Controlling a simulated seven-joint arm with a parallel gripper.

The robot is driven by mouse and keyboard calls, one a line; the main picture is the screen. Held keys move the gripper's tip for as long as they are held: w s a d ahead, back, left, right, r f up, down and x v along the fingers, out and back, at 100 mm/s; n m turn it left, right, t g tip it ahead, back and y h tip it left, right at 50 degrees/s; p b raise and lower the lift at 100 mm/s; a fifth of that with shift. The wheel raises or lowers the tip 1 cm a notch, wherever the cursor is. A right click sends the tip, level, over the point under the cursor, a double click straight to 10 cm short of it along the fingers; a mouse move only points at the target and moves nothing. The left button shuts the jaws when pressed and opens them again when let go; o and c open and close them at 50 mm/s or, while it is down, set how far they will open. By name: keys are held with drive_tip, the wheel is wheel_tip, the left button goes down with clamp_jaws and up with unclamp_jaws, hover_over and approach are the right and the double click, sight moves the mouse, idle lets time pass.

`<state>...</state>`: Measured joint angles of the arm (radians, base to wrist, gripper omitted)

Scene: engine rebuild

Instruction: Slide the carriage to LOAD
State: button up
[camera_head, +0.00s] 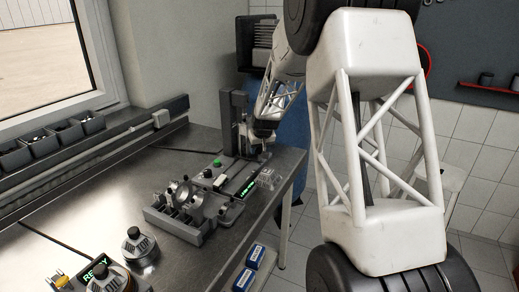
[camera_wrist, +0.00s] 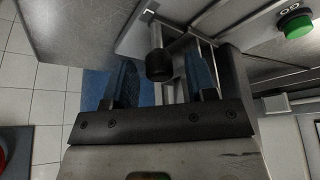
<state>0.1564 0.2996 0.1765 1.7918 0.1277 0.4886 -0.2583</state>
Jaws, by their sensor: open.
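In the wrist view my gripper (camera_wrist: 163,78) is open, its two blue-lined fingers apart. A round black knob (camera_wrist: 160,66) sits between the fingers, and I see no clear contact with either. Pale metal rails or bars (camera_wrist: 180,45) run behind the knob; I cannot tell clearly which part is the carriage. In the head view my gripper (camera_head: 262,138) is small, beside the dark upright column (camera_head: 233,120) of the station. The carriage is largely hidden there by my arm and the column.
A green button (camera_head: 217,163) is on the station, also in the wrist view (camera_wrist: 295,25). A green lit display (camera_head: 249,187) and a clear tray (camera_head: 268,179) lie near the bench's right edge. A grey fixture (camera_head: 183,222) with metal parts stands in front. Bins (camera_head: 50,138) line the wall.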

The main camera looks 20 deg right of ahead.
drive_tip(key=shift+f, duration=0.1)
drive_tip(key=shift+c, duration=0.2)
clamp_jaws()
drive_tip(key=s+a, duration=1.1)
drive_tip(key=shift+s+a, duration=0.1)
idle(0.5)
drive_tip(key=shift+o, duration=0.2)
unclamp_jaws()
